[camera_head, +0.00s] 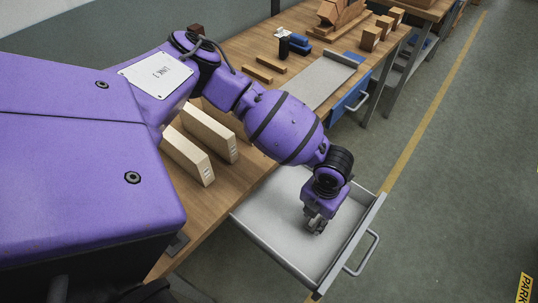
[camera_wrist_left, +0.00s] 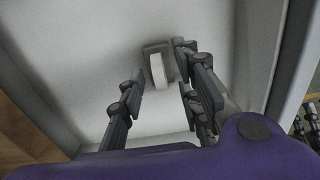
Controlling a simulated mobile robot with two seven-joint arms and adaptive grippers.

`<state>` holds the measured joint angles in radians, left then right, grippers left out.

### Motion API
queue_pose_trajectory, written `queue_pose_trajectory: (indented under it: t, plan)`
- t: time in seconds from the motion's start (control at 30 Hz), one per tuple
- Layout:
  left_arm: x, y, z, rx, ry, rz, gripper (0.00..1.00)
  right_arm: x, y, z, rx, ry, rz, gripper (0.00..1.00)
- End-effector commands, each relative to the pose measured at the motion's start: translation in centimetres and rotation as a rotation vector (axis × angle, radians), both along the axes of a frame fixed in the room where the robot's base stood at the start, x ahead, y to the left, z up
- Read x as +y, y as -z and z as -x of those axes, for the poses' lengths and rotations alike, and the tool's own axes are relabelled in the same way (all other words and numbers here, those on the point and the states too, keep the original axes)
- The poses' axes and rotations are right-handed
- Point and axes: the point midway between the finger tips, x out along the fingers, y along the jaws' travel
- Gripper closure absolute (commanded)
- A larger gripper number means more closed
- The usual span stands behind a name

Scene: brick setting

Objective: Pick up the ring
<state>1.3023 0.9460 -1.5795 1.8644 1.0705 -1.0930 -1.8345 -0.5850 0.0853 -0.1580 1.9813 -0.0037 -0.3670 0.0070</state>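In the head view, my left gripper (camera_head: 317,224) points down into the open drawer and mostly hides the ring. My right gripper is out of view.
The white drawer (camera_head: 275,232) has raised walls around the gripper and a front handle (camera_head: 364,255). The wooden workbench (camera_head: 225,200) holds two pale wooden boards (camera_head: 208,132), with blocks farther back. Open floor lies right of the drawer.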

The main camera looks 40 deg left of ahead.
Motion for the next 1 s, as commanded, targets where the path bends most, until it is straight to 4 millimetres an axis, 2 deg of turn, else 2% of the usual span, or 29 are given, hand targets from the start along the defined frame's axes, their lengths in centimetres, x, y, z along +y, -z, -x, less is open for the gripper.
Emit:
queue_pose_trajectory:
  t: [0.03, 0.1, 0.37, 0.6, 1.0]
  plan:
    - [0.08, 0.97, 0.33, 0.007, -0.002, 0.0, 0.69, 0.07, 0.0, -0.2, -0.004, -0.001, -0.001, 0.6]
    - [0.06, 1.47, 0.37, 0.008, -0.002, 0.0, 0.69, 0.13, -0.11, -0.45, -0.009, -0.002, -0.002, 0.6]
    - [0.08, 1.61, 0.3, 0.006, -0.002, 0.0, 0.7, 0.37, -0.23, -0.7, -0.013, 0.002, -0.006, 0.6]
    - [0.06, 1.53, 0.23, 0.005, -0.001, 0.0, 1.0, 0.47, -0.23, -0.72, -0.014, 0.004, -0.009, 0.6]
    - [0.01, 1.21, 0.05, 0.001, -0.001, 0.001, 1.0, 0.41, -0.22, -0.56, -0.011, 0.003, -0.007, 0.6]
